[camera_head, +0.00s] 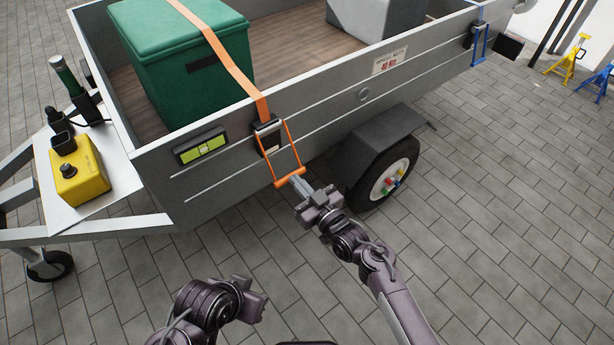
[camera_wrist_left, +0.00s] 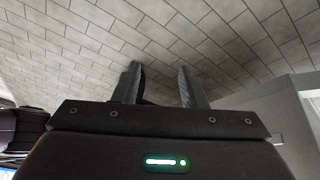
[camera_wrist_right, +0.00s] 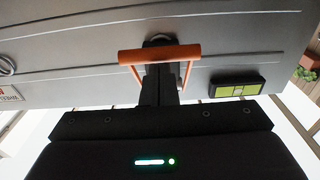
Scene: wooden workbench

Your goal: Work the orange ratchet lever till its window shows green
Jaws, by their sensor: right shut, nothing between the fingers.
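The orange ratchet lever (camera_head: 292,150) hangs out and down from the ratchet body (camera_head: 268,138) on the grey trailer's side wall. An orange strap (camera_head: 228,62) runs from the ratchet over a green box. The ratchet's window is too small and dark to read. My right gripper (camera_head: 296,182) is shut and empty, its fingertips at the lever's crossbar. In the right wrist view the crossbar (camera_wrist_right: 160,54) lies across the tips of the closed fingers (camera_wrist_right: 160,72); contact is unclear. My left gripper (camera_wrist_left: 158,78) is open and empty, low over the paving, away from the trailer.
A yellow-green level gauge (camera_head: 202,147) is on the wall left of the ratchet. The trailer wheel (camera_head: 388,180) and fender (camera_head: 385,138) are to the right. A yellow box (camera_head: 80,180) stands on the drawbar plate. The paving in front is clear.

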